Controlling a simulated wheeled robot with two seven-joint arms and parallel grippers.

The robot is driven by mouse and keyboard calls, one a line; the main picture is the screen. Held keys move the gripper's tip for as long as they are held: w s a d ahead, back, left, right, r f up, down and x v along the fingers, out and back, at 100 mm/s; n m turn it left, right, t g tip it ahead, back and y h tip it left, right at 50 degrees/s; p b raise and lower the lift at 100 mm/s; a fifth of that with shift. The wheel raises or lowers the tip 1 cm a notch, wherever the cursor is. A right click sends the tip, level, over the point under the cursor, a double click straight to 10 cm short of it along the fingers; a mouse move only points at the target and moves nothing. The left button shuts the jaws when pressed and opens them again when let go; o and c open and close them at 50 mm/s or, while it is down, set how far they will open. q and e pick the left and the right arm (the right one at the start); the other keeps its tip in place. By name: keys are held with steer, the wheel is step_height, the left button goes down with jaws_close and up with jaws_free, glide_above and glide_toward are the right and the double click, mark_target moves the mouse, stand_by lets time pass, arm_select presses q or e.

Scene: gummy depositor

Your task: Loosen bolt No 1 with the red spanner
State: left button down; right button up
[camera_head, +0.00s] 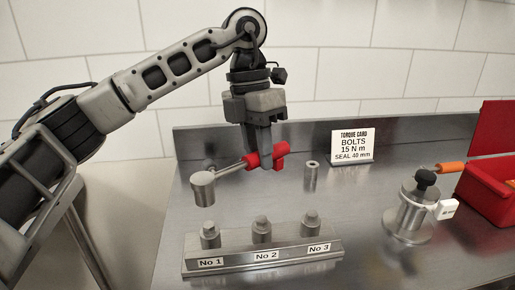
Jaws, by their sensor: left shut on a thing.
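My left gripper (263,158) points down and is shut on the red handle of the red spanner (252,161). The spanner's grey shaft runs left from the handle to a round metal head (203,188). The head is held in the air above bolt No 1 (210,234) and appears apart from it. Bolt No 1 stands upright at the left end of the metal bolt bar (265,260). Bolt No 2 (262,229) and bolt No 3 (312,225) stand to its right. My right gripper is not in view.
A small metal cylinder (311,176) stands behind bolt No 3. A torque card (353,145) stands at the back. A metal device with a black knob (426,178) and an orange-handled tool (450,168) are at right, beside an open red box (490,190). The front right steel surface is clear.

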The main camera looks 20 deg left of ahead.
arm_select(q)
steer(key=shift+r, duration=0.1)
steer(key=shift+f+b, duration=0.6)
steer(key=shift+f, duration=0.7)
step_height(320, 180, down, 2)
steer(key=shift+b, duration=0.5)
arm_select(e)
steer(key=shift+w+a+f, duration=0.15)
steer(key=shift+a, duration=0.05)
arm_select(q)
steer(key=shift+f, duration=0.15)
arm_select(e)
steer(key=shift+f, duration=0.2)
